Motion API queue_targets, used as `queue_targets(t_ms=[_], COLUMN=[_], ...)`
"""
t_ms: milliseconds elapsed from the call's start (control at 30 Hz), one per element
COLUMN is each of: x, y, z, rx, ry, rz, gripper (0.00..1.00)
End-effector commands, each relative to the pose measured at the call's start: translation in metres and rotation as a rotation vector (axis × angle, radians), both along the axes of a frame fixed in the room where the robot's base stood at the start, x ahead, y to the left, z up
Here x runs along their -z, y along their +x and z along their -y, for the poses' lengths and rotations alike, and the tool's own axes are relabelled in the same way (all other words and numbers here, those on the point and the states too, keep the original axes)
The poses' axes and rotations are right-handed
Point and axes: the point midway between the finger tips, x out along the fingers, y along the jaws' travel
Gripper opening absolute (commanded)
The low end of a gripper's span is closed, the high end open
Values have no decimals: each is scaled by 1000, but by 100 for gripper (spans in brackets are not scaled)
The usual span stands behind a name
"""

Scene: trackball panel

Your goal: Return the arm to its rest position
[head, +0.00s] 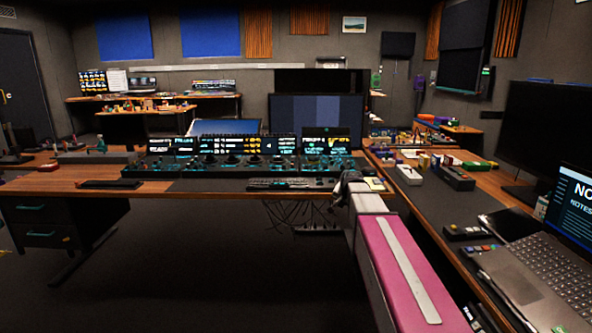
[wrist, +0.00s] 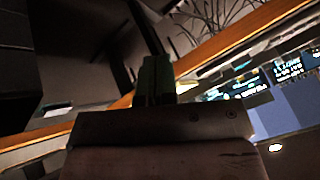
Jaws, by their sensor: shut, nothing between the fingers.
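My arm stretches out from the lower right in the head view, over the gap between the desks. My gripper (head: 347,179) is at its far end, near the front edge of the long desk (head: 205,187), just right of the keyboard (head: 280,183). In the wrist view my gripper (wrist: 155,78) shows as two dark green fingers close together, shut with nothing between them. The trackball panel (head: 235,170), dark with teal-lit controls, lies on the desk to the left of the gripper. Its lit screens show tilted in the wrist view (wrist: 245,85). The arm partly hides the desk corner.
A side desk (head: 435,205) runs along the right with a laptop (head: 540,275), a black monitor (head: 550,140) and small devices (head: 455,178). Cables (head: 300,212) hang under the long desk. The floor (head: 200,270) in front is clear.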

Motion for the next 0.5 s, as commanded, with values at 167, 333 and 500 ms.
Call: queue_targets(t_ms=[167, 333, 500], x=[57, 116, 160], y=[-66, -146, -223], z=[-2, -3, -3], rx=[-94, -227, -362], ry=[-66, -136, -186], rz=[-125, -281, -428], gripper=[0, 0, 0])
